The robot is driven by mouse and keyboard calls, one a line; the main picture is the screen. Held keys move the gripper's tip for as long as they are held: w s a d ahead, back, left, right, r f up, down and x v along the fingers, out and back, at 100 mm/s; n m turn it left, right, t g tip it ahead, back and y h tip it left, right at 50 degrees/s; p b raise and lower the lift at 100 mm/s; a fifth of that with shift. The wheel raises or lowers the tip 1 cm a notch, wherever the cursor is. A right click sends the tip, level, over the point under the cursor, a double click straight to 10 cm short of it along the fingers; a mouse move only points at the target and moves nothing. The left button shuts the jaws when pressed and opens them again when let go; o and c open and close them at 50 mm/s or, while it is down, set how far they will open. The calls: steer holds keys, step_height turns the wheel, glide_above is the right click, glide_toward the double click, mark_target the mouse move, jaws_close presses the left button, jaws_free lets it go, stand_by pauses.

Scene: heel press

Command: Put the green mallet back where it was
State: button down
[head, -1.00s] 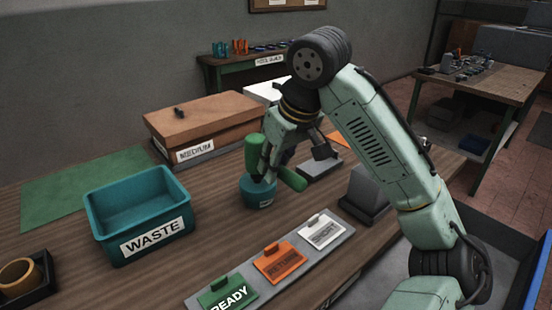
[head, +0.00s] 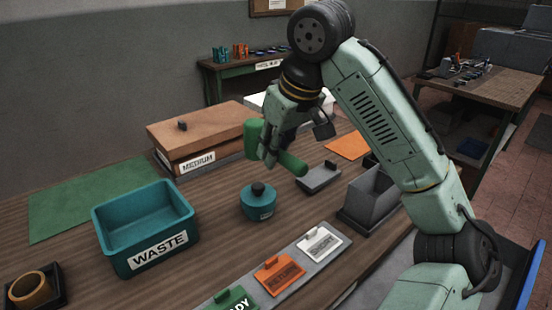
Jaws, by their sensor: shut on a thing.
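The green mallet (head: 253,140) is in my gripper (head: 268,158), held in the air above the workbench. Its thick head is at the left and its handle (head: 292,163) points to the lower right. My gripper is shut on it; the fingers hide part of the mallet. A teal round pot with a dark knob (head: 257,205) stands on the bench below and is apart from the mallet. A green mat (head: 88,195) lies bare at the back left.
A teal WASTE bin (head: 145,225) stands at the left. A brown box labelled MEDIUM (head: 200,135) is behind. A grey open box (head: 372,200), a grey block (head: 318,177) and an orange mat (head: 347,146) lie to the right. A card strip (head: 300,262) lies in front.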

steer(key=shift+r, duration=1.05)
